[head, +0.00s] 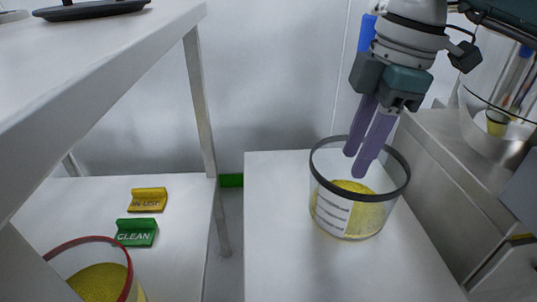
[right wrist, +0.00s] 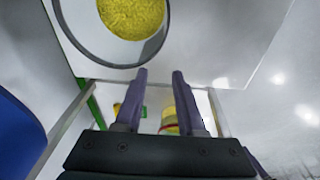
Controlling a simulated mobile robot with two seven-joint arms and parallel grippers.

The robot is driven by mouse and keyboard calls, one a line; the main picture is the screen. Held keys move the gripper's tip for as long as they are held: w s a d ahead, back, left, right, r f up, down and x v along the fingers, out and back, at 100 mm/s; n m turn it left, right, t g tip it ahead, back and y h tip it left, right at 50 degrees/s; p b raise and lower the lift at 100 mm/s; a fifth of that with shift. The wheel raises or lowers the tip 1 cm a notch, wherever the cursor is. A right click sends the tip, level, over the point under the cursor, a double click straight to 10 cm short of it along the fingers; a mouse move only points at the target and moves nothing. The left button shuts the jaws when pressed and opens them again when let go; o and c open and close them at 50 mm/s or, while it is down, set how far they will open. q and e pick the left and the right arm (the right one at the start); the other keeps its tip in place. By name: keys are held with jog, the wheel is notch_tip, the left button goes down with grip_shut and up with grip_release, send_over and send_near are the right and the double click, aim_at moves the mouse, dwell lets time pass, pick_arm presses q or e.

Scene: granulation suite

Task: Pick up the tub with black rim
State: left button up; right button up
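The tub with black rim (head: 357,205) is clear, has a white label and holds yellow granules. It stands upright on the pale worktop in the middle of the head view. My right gripper (head: 357,163) has purple fingers pointing down, their tips overlapping the tub's mouth in the head view. In the right wrist view the fingers (right wrist: 160,72) are apart with nothing held between them, and the tub (right wrist: 130,20) lies just beyond the tips. I cannot tell whether the fingers touch the rim. My left gripper is not in view.
A tub with red rim (head: 128,272), also with yellow granules, is at lower left. A yellow IN USE sign (head: 148,199) and a green CLEAN sign (head: 137,232) stand near it. A raised shelf (head: 100,60) is at left; a metal cabinet (head: 440,180) borders the right.

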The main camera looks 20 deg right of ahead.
jog(key=d+f, duration=0.1)
jog(key=d+f+m+h+b, duration=0.1)
jog(key=d, duration=0.1)
jog(key=shift+f+g+h, duration=0.15)
jog(key=shift+g+h, duration=0.15)
jog(key=b, duration=0.3)
send_over(365, 210)
jog(key=f, duration=0.5)
jog(key=shift+w+a, duration=0.25)
jog(key=shift+a, duration=0.05)
jog(key=f+b, duration=0.2)
jog(key=f, duration=0.1)
jog(key=f+b, duration=0.1)
jog(key=shift+s+d+f, duration=0.25)
jog(key=shift+d+f, duration=0.05)
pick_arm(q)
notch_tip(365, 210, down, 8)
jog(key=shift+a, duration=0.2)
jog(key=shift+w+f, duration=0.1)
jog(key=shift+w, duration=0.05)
pick_arm(e)
jog(key=shift+w+r, duration=0.1)
jog(key=shift+c, duration=0.2)
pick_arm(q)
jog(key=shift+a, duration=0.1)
pick_arm(e)
grip_shut()
